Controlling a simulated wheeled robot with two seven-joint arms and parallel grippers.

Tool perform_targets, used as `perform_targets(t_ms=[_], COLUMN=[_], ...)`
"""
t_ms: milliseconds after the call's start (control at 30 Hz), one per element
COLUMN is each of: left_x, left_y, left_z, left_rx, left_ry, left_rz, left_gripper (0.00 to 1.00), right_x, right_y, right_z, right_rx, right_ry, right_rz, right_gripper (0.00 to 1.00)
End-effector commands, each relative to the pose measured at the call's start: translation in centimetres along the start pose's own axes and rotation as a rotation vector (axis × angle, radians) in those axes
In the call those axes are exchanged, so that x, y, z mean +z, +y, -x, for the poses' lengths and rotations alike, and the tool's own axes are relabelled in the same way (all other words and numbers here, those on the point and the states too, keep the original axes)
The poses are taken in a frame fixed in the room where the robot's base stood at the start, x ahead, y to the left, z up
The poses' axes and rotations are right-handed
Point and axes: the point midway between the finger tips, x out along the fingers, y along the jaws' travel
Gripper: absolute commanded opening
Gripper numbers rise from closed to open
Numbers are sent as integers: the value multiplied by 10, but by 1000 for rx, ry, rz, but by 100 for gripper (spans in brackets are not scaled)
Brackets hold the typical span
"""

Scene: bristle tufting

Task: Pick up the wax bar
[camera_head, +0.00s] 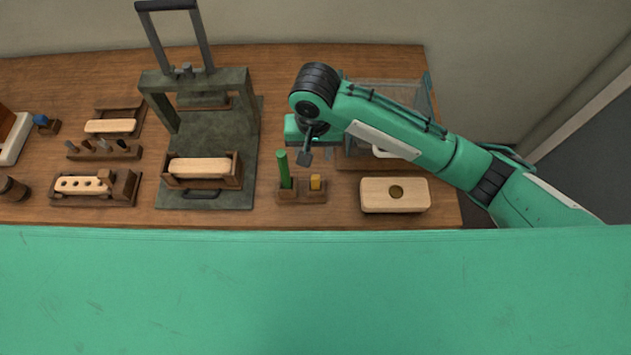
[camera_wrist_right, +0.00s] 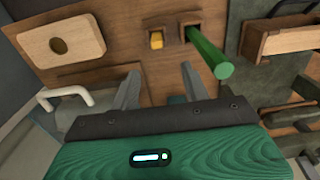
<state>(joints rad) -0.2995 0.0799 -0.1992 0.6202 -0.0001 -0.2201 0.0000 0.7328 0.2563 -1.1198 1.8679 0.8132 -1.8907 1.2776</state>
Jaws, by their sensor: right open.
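The wax bar (camera_head: 315,183) is a small yellow block standing upright in the right socket of a wooden holder (camera_head: 302,197). In the right wrist view the wax bar (camera_wrist_right: 156,40) shows end-on in its square socket. My right gripper (camera_head: 305,157) is above and just behind the holder, fingers pointing down. In the right wrist view its two fingers (camera_wrist_right: 158,76) are apart with nothing between them, and the wax bar lies beyond the gap. My left gripper is not in view.
A green rod (camera_head: 284,170) stands in the holder's left socket, close to my fingers. A pale wooden block with a hole (camera_head: 377,195) lies to the right. A dark press (camera_head: 240,130) stands to the left. Wooden trays and tools fill the far left.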

Motion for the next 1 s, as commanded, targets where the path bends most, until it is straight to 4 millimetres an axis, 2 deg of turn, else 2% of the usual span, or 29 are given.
perform_targets(t_ms=[167, 500, 767, 933, 1000], left_x=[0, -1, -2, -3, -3], left_y=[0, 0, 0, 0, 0], left_z=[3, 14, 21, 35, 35], left_rx=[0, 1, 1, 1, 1], left_ry=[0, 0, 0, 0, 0], left_rz=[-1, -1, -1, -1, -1], left_gripper=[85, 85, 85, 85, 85], right_x=[-2, -2, -1, 1, 1], right_y=[2, 3, 4, 7, 7], right_z=[-10, -72, -91, -114, -126], right_rx=[18, 17, 16, 17, 17], right_ry=[-3, -2, -3, -2, -2], right_rz=[-12, -11, -10, -10, -10], right_gripper=[46, 46, 46, 46, 46])
